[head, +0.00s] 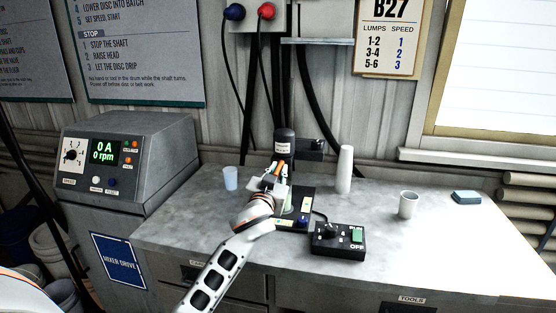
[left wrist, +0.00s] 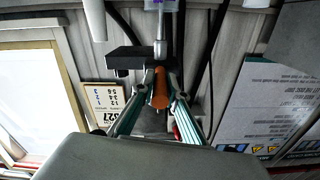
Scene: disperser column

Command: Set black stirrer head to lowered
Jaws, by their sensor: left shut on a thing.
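The black stirrer head (head: 284,140) stands upright above its dark base plate (head: 305,200) on the bench. A black block (head: 311,150) sits at its right side, and it also shows in the left wrist view (left wrist: 122,60). That view is upside down. A metal shaft (left wrist: 160,42) runs from the head toward a clear cup with purple contents (left wrist: 160,5). My left gripper (head: 278,172) is at the front of the head, shut on an orange handle (left wrist: 160,90). The gripper partly hides the stand and shaft in the head view. My right gripper is not in view.
A black control box (head: 338,241) marked OFF is in front of the stand. A pale blue cup (head: 231,178), white bottle (head: 345,170), white cup (head: 408,204) and blue sponge (head: 466,197) stand around. The grey mixer drive (head: 125,160) is left. Cables hang behind.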

